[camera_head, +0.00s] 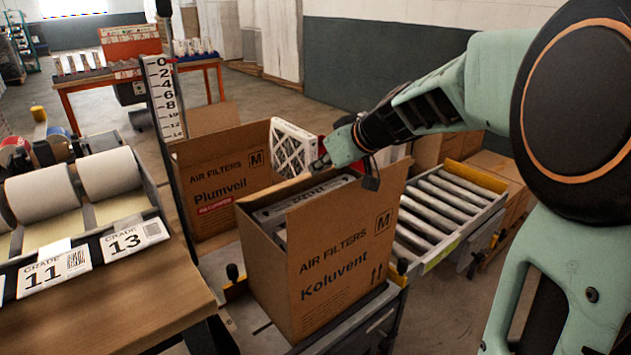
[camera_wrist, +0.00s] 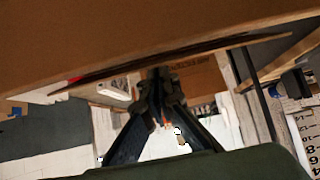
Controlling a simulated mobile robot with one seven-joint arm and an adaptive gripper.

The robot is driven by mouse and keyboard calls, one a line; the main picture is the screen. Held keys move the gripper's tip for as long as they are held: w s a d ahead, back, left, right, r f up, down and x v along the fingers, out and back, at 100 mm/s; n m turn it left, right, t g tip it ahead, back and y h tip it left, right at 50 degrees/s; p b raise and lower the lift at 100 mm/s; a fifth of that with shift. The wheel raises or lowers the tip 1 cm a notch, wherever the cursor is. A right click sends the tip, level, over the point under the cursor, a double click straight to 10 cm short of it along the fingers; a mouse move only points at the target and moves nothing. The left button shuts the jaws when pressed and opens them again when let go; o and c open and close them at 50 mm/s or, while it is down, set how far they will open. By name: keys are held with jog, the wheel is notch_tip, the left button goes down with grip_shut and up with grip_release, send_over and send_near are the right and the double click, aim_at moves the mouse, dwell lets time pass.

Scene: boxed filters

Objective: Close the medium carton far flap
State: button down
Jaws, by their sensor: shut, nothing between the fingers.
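The carton marked Koluvent and M (camera_head: 335,275) stands open at the centre of the head view. A filter with a pale frame (camera_head: 290,207) shows inside it. Its near panel rises above the opening and hides part of the inside. My gripper (camera_head: 319,165) is shut and empty at the carton's far top edge. I cannot tell the far flap's pose in the head view. In the wrist view, my shut fingertips (camera_wrist: 160,78) are close to the thin edge of a cardboard sheet (camera_wrist: 200,47), with a broad brown panel above. Whether they touch is unclear.
A second carton marked Plumveil (camera_head: 220,185) stands behind to the left, with a white pleated filter (camera_head: 292,148) beside it. A roller conveyor (camera_head: 445,210) lies to the right. A bench with paper rolls (camera_head: 110,172) fills the left. A height gauge (camera_head: 164,95) stands behind the bench.

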jog(key=shift+s+d+f+b, duration=0.25)
jog(key=shift+f+b, duration=0.3)
jog(key=shift+b, duration=0.55)
jog(key=shift+s+d+f+b, duration=0.1)
jog(key=shift+s+f+b, duration=0.3)
jog(key=shift+b, duration=0.7)
jog(key=shift+f+b, duration=0.25)
jog(key=shift+b, duration=0.1)
